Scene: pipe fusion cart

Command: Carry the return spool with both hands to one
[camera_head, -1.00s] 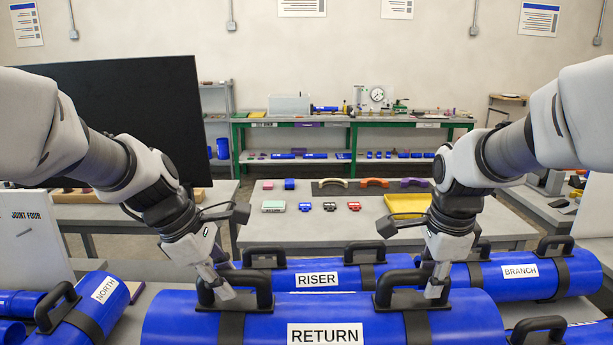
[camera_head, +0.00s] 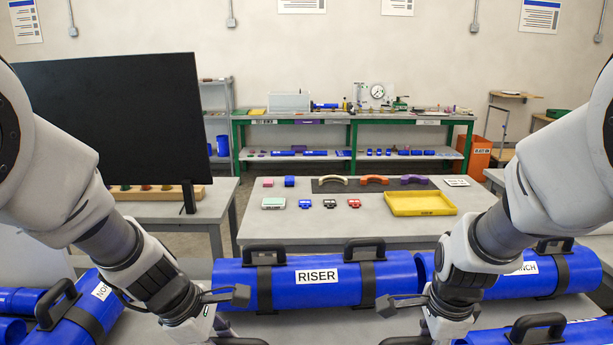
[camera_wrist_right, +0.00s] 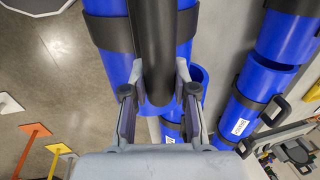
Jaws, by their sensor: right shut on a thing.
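The return spool is mostly below the head view; only the tops of its two black handles (camera_head: 238,341) (camera_head: 405,341) show at the bottom edge. In the right wrist view its blue body (camera_wrist_right: 118,65) lies under a black handle (camera_wrist_right: 153,50). My right gripper (camera_wrist_right: 158,108) is shut on that handle, fingers on both sides; it also shows in the head view (camera_head: 433,330). My left gripper (camera_head: 220,328) is at the left handle and appears shut on it, though its fingertips are mostly cut off by the frame edge.
The riser spool (camera_head: 318,293) lies just beyond, with the branch spool (camera_head: 560,278) to its right and the north spool (camera_head: 85,318) at the left. A grey table (camera_head: 350,222) behind holds a yellow tray (camera_head: 420,203) and small parts. A black screen (camera_head: 110,125) stands back left.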

